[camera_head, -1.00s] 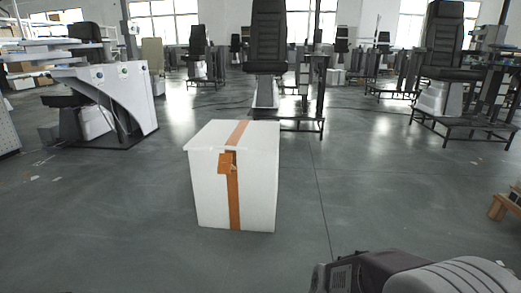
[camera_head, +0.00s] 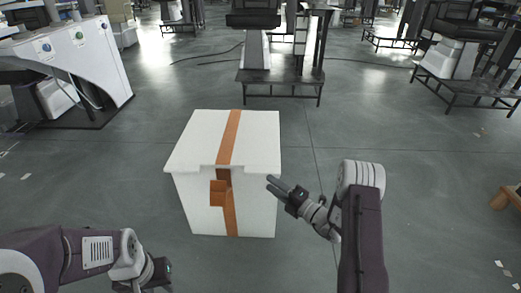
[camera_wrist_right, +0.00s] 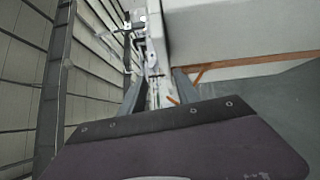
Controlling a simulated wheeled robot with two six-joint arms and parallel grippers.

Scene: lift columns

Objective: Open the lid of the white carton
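The white carton (camera_head: 257,208) stands upright on the floor in the middle of the head view. Its lid (camera_head: 260,140) lies flat and closed, with an orange-brown strip (camera_head: 229,140) running over the top and down the front. An orange-brown tab (camera_head: 218,191) sits at the front below the lid edge. My right gripper (camera_head: 271,182) is by the carton's right front side, below the lid edge; whether it touches is unclear. Its fingers show apart in the right wrist view (camera_wrist_right: 160,88), with nothing seen held. My left gripper (camera_head: 163,273) is low at the left; its fingers are unclear.
A white console (camera_head: 75,60) stands at the back left. A black stand (camera_head: 280,78) is behind the carton. A wooden piece (camera_head: 507,197) is at the right edge. The floor around the carton is clear.

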